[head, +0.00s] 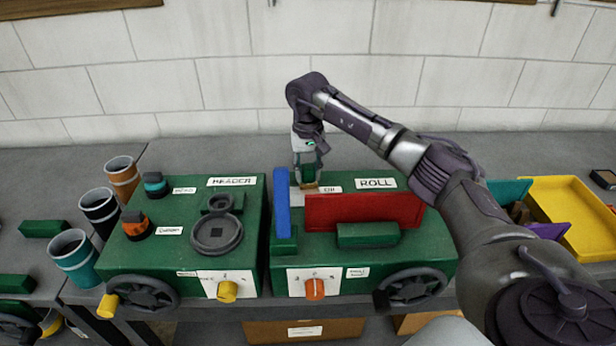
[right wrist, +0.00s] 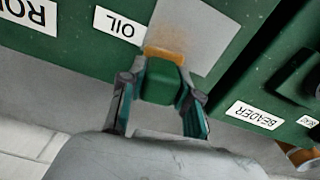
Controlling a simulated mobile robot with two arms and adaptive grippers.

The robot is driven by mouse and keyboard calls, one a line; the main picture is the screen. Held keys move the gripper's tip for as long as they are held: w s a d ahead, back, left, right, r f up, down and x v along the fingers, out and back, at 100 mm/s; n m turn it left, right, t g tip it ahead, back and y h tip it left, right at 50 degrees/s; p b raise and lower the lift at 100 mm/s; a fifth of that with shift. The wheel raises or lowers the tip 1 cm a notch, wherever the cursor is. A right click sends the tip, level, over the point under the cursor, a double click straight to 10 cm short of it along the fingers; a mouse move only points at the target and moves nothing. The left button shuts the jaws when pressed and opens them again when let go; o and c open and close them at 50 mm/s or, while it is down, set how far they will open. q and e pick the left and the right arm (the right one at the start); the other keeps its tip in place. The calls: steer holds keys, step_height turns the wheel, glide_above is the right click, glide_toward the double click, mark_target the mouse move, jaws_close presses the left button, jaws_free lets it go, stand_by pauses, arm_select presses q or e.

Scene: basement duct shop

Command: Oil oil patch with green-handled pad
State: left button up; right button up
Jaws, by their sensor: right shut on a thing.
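My right gripper (head: 307,170) is over the back of the ROLL machine, pointing down. It is shut on the green handle of a pad (right wrist: 160,82), with a finger on each side. The pad's tan-orange face (right wrist: 164,55) is at the near edge of the grey oil patch (right wrist: 196,34); a faint brownish tint shows on the patch beside it. In the head view the patch (head: 294,204) is partly hidden by the blue and red plates. The OIL label (right wrist: 119,24) is beside the patch. I cannot tell whether the pad presses on it. My left gripper is out of view.
A blue plate (head: 283,203) and a red plate (head: 362,211) stand upright close in front of the patch. The BEADER machine (head: 150,253) is to the left, with several cups beyond it. A yellow tray (head: 568,200) is at the right.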

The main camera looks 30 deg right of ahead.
steer(key=shift+w+a+f, duration=0.1)
steer(key=shift+w+a, duration=0.25)
steer(key=shift+a, duration=0.35)
steer(key=shift+s+a+p, duration=0.2)
steer(key=shift+s+a, duration=0.2)
steer(key=shift+s, duration=0.35)
steer(key=shift+s+a+p, duration=0.15)
steer(key=shift+s+a, duration=0.25)
steer(key=shift+s, duration=0.3)
steer(key=shift+s+a, duration=0.45)
steer(key=shift+s, duration=0.25)
steer(key=shift+s+a, duration=0.45)
steer(key=shift+s, duration=0.3)
steer(key=shift+s+a, duration=0.45)
steer(key=shift+s, duration=0.25)
steer(key=shift+w+a, duration=0.35)
steer(key=shift+a, duration=0.3)
steer(key=shift+w+d, duration=0.1)
steer(key=shift+w, duration=0.3)
steer(key=shift+w+d+b, duration=0.45)
steer(key=shift+w+b, duration=0.15)
steer(key=shift+w, duration=0.05)
steer(key=shift+w+d+b, duration=0.3)
steer(key=shift+w+d, duration=0.3)
steer(key=shift+w, duration=0.35)
steer(key=shift+w+d+b, duration=0.3)
steer(key=shift+w+d, duration=0.25)
steer(key=shift+w, duration=0.35)
steer(key=shift+w+d, duration=0.5)
steer(key=shift+w, duration=0.35)
